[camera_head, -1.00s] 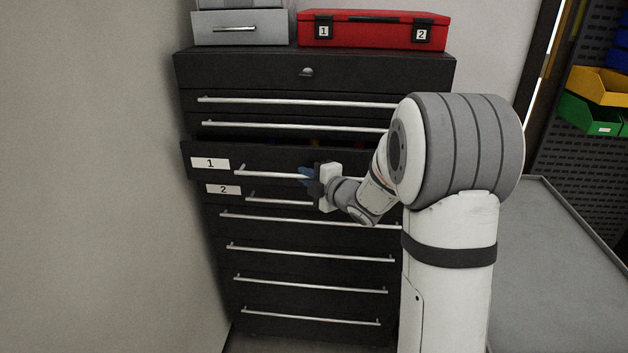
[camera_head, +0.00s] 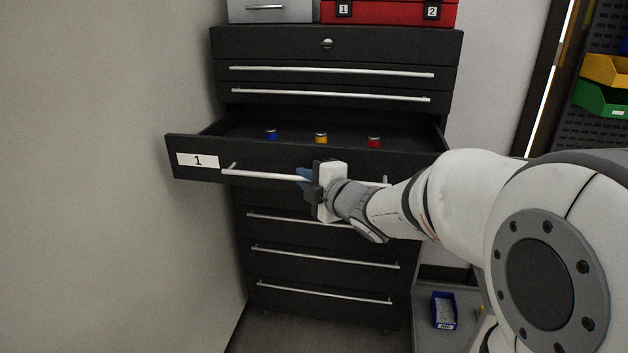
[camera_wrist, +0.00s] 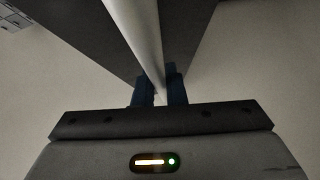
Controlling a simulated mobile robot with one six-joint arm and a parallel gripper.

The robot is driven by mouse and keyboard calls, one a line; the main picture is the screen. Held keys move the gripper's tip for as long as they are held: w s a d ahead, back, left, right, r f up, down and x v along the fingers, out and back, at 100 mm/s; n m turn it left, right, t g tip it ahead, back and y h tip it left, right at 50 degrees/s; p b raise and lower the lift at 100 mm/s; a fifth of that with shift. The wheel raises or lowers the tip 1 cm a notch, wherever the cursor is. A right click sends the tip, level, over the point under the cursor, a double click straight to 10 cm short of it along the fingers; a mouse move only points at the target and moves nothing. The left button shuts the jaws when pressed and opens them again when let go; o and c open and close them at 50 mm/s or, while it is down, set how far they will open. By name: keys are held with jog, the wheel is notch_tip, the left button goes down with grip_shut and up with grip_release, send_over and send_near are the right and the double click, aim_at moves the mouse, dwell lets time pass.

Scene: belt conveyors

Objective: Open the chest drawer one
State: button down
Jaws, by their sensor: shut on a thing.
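The chest (camera_head: 340,53) is a tall black cabinet with long silver handles. Drawer one (camera_head: 275,158), marked with a white label "1" (camera_head: 198,160), is pulled well out. Inside it stand a blue item (camera_head: 271,134), a yellow item (camera_head: 321,138) and a red item (camera_head: 374,142). My gripper (camera_head: 303,176) is shut on the drawer's silver handle (camera_head: 260,174). In the wrist view the handle (camera_wrist: 140,35) runs between the blue fingertips (camera_wrist: 160,92). Drawer two's label is hidden beneath the open drawer.
A red case (camera_head: 390,12) and a grey box (camera_head: 270,10) sit on top of the chest. A wall (camera_head: 90,180) stands close on the left. A blue bin (camera_head: 444,310) lies at the lower right. Yellow and green bins hang at the right.

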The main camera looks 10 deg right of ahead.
jog(key=shift+s+a, duration=0.15)
jog(key=shift+s, duration=0.35)
jog(key=c, duration=1.5)
grip_release()
jog(key=v, duration=0.7)
jog(key=shift+s+p, duration=0.35)
jog(key=shift+p, duration=0.05)
